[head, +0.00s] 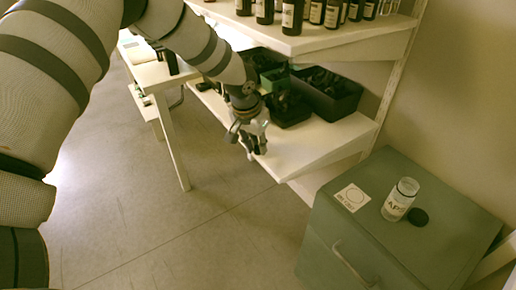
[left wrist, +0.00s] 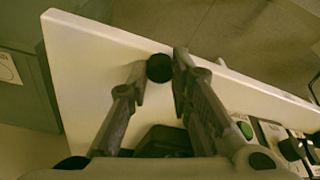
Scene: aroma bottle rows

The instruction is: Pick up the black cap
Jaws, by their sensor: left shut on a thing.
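In the left wrist view a round black cap (left wrist: 160,68) sits between the fingertips of my left gripper (left wrist: 159,72), which is shut on it. The white shelf board lies below it. In the head view my left gripper (head: 254,148) points down over the front part of the lower shelf, and the cap in it is hard to make out. Another black cap (head: 418,217) lies on the green cabinet, beside an open, labelled clear jar (head: 399,200). My right gripper is not in view.
The green cabinet (head: 440,230) bears a white card (head: 352,197). Dark bins (head: 335,97) stand on the lower shelf (head: 310,147), behind my gripper. Dark bottles (head: 291,17) line the upper shelf. A white table (head: 160,75) stands at left. The floor between is clear.

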